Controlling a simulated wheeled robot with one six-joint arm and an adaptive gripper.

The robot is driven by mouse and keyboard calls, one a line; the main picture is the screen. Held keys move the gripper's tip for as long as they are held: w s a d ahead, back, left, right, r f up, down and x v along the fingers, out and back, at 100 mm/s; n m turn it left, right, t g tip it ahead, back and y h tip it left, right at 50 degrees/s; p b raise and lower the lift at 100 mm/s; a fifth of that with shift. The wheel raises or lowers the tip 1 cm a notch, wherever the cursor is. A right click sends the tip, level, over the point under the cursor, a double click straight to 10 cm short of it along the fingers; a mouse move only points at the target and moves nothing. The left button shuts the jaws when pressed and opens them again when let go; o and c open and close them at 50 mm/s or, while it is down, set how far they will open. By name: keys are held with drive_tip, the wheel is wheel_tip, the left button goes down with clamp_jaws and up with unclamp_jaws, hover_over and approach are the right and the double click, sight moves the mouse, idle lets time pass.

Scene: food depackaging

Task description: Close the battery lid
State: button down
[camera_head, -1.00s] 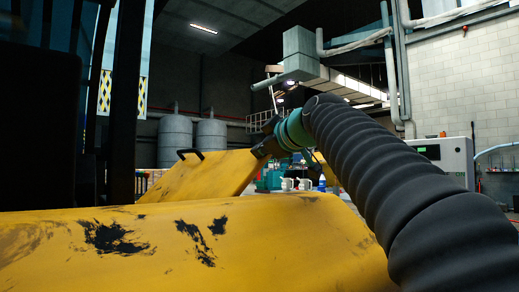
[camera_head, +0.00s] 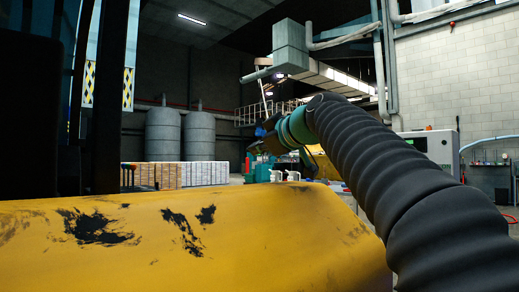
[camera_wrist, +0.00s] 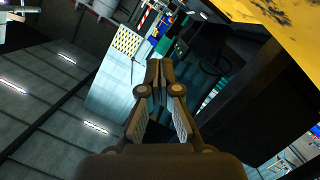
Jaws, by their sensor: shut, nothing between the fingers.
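The yellow bodywork (camera_head: 190,245), with black scuffs, fills the lower part of the head view. The separate raised yellow lid with its black handle is not seen there now; I cannot tell from this view whether it lies fully closed. A scuffed yellow panel (camera_wrist: 275,30) also shows at the top right of the wrist view, but I cannot tell which part it is. My gripper (camera_wrist: 155,72) is shut and empty, its fingertips together. In the head view my arm reaches over the bodywork from the right, and the gripper is small and dark beyond it.
Dark uprights (camera_head: 93,100) stand at the left of the head view. Grey tanks (camera_head: 163,135) and pale stacked blocks (camera_head: 195,173) are far behind. White bottles (camera_head: 275,176) and a white cabinet (camera_head: 435,147) stand beyond the bodywork. Space above the bodywork looks open.

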drive_tip(key=s+d+r, duration=0.4)
drive_tip(key=s+r, duration=0.1)
drive_tip(key=s, duration=0.3)
drive_tip(key=shift+s+d, duration=0.35)
